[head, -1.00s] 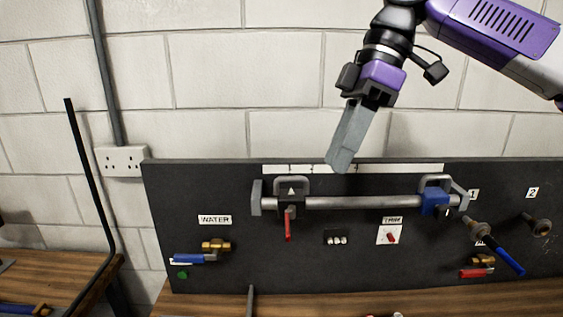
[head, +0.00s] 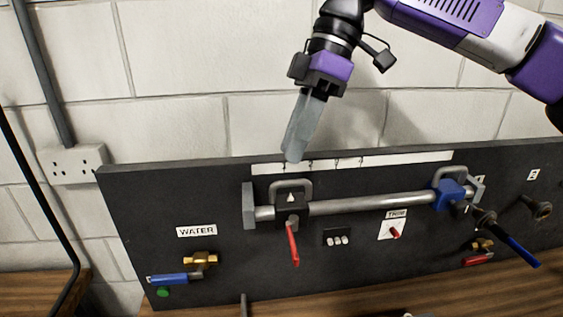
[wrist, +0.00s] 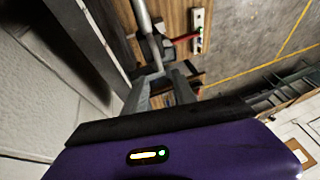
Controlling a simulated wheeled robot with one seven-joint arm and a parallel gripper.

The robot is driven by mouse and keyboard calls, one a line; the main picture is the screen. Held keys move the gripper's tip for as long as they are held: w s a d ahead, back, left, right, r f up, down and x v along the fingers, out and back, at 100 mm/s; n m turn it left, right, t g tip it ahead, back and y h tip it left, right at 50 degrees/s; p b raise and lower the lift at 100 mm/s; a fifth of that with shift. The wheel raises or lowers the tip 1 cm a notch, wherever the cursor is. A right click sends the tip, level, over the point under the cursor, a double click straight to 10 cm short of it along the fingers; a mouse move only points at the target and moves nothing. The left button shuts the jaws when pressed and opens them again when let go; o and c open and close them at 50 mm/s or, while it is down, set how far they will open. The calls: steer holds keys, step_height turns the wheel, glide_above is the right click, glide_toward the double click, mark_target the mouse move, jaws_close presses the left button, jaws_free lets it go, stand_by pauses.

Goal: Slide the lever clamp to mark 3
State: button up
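The lever clamp (head: 292,209) is a black slider with a white triangle, a grey metal loop on top and a red lever (head: 292,244) hanging down. It sits near the left end of a grey rail (head: 370,203). A white scale strip (head: 350,162) with small marks runs above the rail; its numbers are too small to read surely. My gripper (head: 293,157) points down just above the clamp's loop, in front of the strip's left part, apparently not touching. In the wrist view my gripper (wrist: 162,80) shows two grey fingers apart with nothing clearly between them.
A blue clamp (head: 449,194) with a similar loop sits near the rail's right end. A dark rod with a blue end (head: 518,250) sticks out there. A blue-handled WATER valve (head: 178,277), switches (head: 338,237) and a red toggle (head: 396,233) sit below.

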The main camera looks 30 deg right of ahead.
glide_above(284, 198)
steer(key=shift+f+p, duration=0.3)
steer(key=shift+f, duration=1.85)
jaws_close()
